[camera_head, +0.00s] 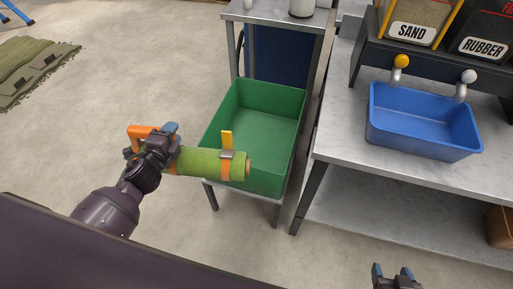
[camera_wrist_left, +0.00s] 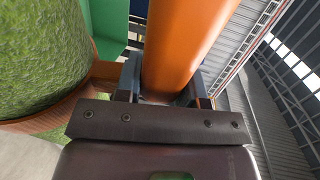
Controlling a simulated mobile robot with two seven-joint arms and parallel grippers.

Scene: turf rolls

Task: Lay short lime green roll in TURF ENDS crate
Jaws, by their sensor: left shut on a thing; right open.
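The short lime green roll (camera_head: 200,162) has orange straps, a metal buckle and a yellow tab. My left gripper (camera_head: 163,137) is shut on its orange handle, which fills the jaws in the left wrist view (camera_wrist_left: 185,40). The roll's green side (camera_wrist_left: 40,55) is at the left there. The roll lies roughly level, and its right end overlaps the near left side of an open green crate (camera_head: 270,105) in the head view. I cannot tell its height above the rim. The crate looks empty; no label shows. My right gripper (camera_head: 393,275) is open and empty at the bottom right.
The crate rests on a low metal stand (camera_head: 215,198). A workbench (camera_head: 340,140) at the right holds a blue basin (camera_head: 425,122) under two taps, with SAND (camera_head: 411,33) and RUBBER (camera_head: 482,47) bins behind. Turf mats (camera_head: 30,70) lie on the floor at the far left.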

